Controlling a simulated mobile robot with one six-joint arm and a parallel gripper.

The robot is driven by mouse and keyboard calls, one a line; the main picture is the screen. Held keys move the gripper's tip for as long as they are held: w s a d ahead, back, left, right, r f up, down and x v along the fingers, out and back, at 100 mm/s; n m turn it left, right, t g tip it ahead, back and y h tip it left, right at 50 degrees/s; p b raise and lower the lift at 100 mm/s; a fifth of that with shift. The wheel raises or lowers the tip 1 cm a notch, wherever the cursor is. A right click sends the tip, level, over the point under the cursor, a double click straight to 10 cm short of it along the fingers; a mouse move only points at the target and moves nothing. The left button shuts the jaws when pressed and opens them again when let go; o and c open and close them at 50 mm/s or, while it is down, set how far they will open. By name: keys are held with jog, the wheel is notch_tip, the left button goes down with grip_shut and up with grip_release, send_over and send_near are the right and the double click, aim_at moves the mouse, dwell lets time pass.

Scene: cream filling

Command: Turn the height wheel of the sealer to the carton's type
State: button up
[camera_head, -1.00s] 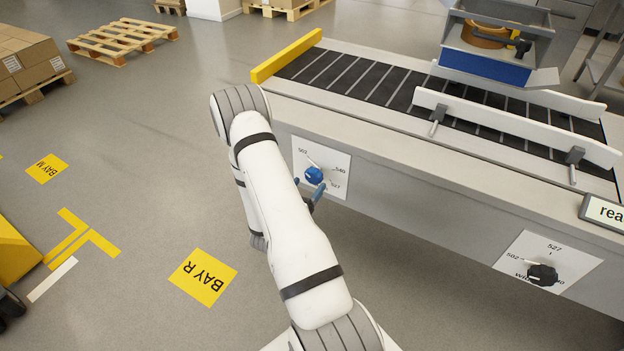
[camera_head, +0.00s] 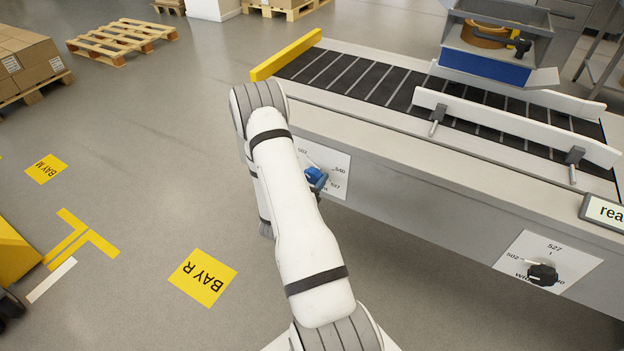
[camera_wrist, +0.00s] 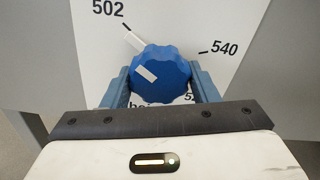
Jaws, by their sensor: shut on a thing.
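The blue height wheel (camera_head: 316,177) sits on a white dial plate (camera_head: 338,178) on the sealer's front panel. In the wrist view the wheel (camera_wrist: 160,73) is between the two fingers of my gripper (camera_wrist: 160,84), which is shut on it. Its white pointer points up and left, close to the tick by 502. The mark 540 is at the upper right; another number at the lower right is partly hidden by a finger. The lower label is also mostly covered. My arm covers the left part of the plate in the head view.
A second dial with a black knob (camera_head: 542,275) is at the lower right of the panel. The conveyor (camera_head: 350,80) with white guide rails runs above. A small display (camera_head: 605,212) is at the right edge, cut off.

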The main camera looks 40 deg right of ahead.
jog(key=c, duration=0.3)
jog(key=shift+f+m+b, duration=0.15)
jog(key=shift+m+b, duration=0.25)
jog(key=shift+b, duration=0.1)
jog(key=o, duration=1)
jog(key=v, duration=0.7)
jog(key=shift+s+a, duration=0.2)
jog(key=shift+a, duration=0.2)
